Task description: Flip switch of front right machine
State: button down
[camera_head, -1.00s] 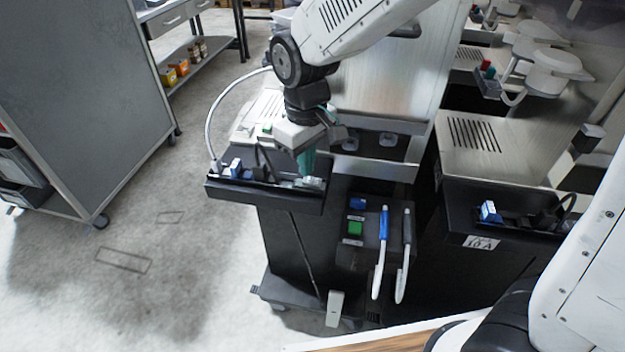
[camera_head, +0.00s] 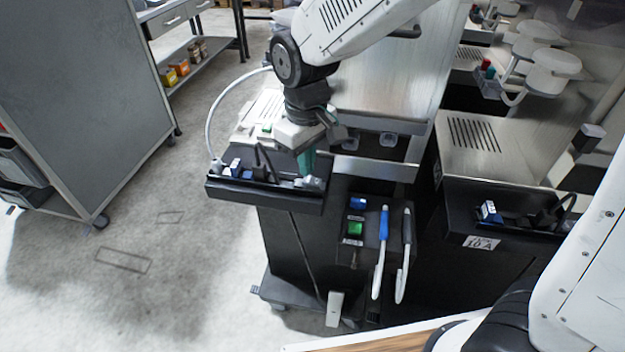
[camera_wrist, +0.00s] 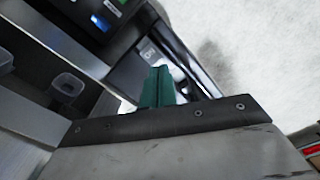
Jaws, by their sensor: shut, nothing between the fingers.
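The machine (camera_head: 290,225) stands in the middle of the head view, with a black tray (camera_head: 262,197) on its front. My gripper (camera_head: 306,170) points down over the right part of that tray. Its green fingers are shut with nothing between them. The tips are at a small light-grey part (camera_head: 312,184) in the tray, perhaps the switch; I cannot tell whether they touch. In the wrist view the green fingers (camera_wrist: 158,88) partly hide a white part behind them. On the machine's front, a green button (camera_head: 355,228) sits below a blue one (camera_head: 357,203).
A blue-handled wand (camera_head: 383,222) and a black-handled wand (camera_head: 407,226) hang right of the buttons. Another machine (camera_head: 490,145) stands at the right. A grey cabinet (camera_head: 75,90) is at the left. The floor (camera_head: 180,230) between is clear.

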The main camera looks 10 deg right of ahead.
aim_at(307, 179)
jog(key=shift+f, duration=0.95)
dwell(0.4)
jog(key=shift+r, duration=3.5)
jog(key=s+d+r+m, duration=0.3)
jog(key=s+d+m, duration=0.1)
jog(key=s+d, duration=0.5)
jog(key=s+d+r+m+t, duration=0.1)
jog(key=s+d+r+m, duration=0.2)
jog(key=s+d, duration=0.7)
jog(key=shift+s+d+m, duration=0.25)
jog(key=shift+d+m, duration=0.25)
jog(key=shift+d, duration=0.4)
jog(key=shift+f, duration=0.15)
